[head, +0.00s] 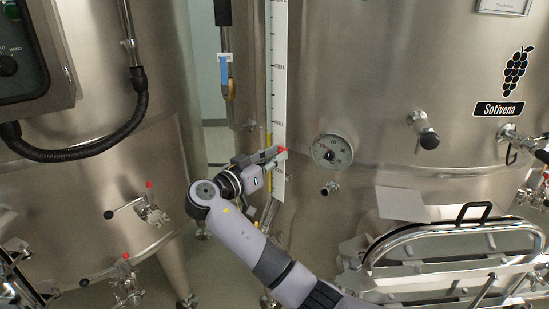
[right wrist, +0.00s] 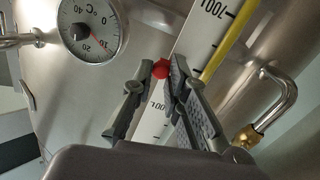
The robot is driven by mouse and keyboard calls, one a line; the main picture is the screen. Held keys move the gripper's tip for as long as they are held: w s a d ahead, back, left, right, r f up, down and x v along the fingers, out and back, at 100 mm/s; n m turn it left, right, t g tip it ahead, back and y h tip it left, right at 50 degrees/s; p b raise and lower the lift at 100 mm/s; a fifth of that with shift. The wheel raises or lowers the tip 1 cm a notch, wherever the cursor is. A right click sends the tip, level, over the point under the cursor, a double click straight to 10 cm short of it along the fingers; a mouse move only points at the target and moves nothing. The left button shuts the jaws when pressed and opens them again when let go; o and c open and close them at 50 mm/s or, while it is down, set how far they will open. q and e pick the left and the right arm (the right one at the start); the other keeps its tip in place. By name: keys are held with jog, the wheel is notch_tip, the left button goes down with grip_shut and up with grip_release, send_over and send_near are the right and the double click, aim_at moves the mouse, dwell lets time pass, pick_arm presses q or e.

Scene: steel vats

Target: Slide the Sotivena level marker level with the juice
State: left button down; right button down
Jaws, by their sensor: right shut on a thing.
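The Sotivena level marker is a small red pointer (head: 283,150) on the white level scale (head: 279,80) of the right-hand vat. My right gripper (head: 276,157) is shut on it from the lower left. In the right wrist view, the red marker (right wrist: 160,68) shows between the two fingertips (right wrist: 157,76), in front of the scale (right wrist: 205,35). The yellow juice column (head: 269,140) stands left of the scale; its top appears slightly above the marker. In the right wrist view, the juice column (right wrist: 228,42) is partly hidden by a finger. My left gripper is out of view.
A round dial (head: 332,150) sits on the vat right of the scale, with a small outlet (head: 330,188) below. The Sotivena label (head: 499,109) is at right. A hatch with a handle (head: 473,212) juts out at lower right. A bent pipe (right wrist: 280,105) is near my fingers.

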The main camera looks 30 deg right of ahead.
notch_tip(320, 180, up, 3)
jog(key=shift+r, duration=0.2)
jog(key=c, duration=2)
grip_release()
jog(key=o, duration=0.5)
jog(key=shift+s+r, duration=0.1)
jog(key=shift+s, duration=0.15)
jog(key=shift+c, duration=0.2)
